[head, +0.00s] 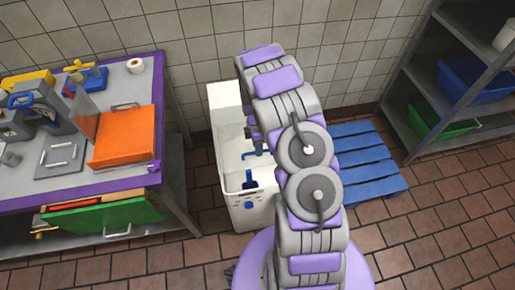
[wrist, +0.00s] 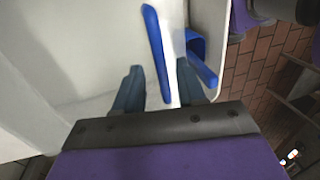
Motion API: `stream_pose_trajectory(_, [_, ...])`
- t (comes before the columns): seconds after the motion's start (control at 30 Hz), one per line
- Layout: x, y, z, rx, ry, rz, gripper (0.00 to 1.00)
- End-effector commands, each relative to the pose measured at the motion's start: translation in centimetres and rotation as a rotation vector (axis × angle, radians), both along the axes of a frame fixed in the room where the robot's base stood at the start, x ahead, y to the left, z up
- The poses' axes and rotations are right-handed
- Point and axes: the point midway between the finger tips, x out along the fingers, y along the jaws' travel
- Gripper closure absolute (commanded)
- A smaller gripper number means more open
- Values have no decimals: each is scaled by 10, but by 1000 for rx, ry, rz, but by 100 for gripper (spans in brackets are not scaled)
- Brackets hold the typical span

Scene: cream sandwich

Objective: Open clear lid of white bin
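The white bin (head: 222,106) stands against the wall, partly hidden behind my arm in the head view. Its white surface fills much of the wrist view (wrist: 90,45). A long blue bar, perhaps the lid's handle (wrist: 157,50), lies in the wrist view between my fingers. The clear lid itself is hard to make out, and I cannot tell its angle. My gripper (wrist: 161,68) is open, with one finger on each side of the bar and gaps visible. A blue scoop-like part (wrist: 203,62) is beside the right finger. Blue parts also show on the bin's front (head: 250,181).
A purple-edged table (head: 30,195) with an orange board (head: 125,135) stands close on the left. A blue pallet (head: 362,165) lies right of the bin. A grey shelf (head: 470,130) with blue and green tubs is at the right. Tiled floor is clear at front right.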

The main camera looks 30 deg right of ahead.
Motion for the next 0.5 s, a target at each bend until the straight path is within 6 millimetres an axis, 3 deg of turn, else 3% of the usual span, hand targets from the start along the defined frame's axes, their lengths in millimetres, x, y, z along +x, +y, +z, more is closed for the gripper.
stream_pose_trajectory(0.4, [-2,1,-8,0,-1,-1,60])
stream_pose_trajectory(0.5, [-1,1,-8,0,-1,-1,69])
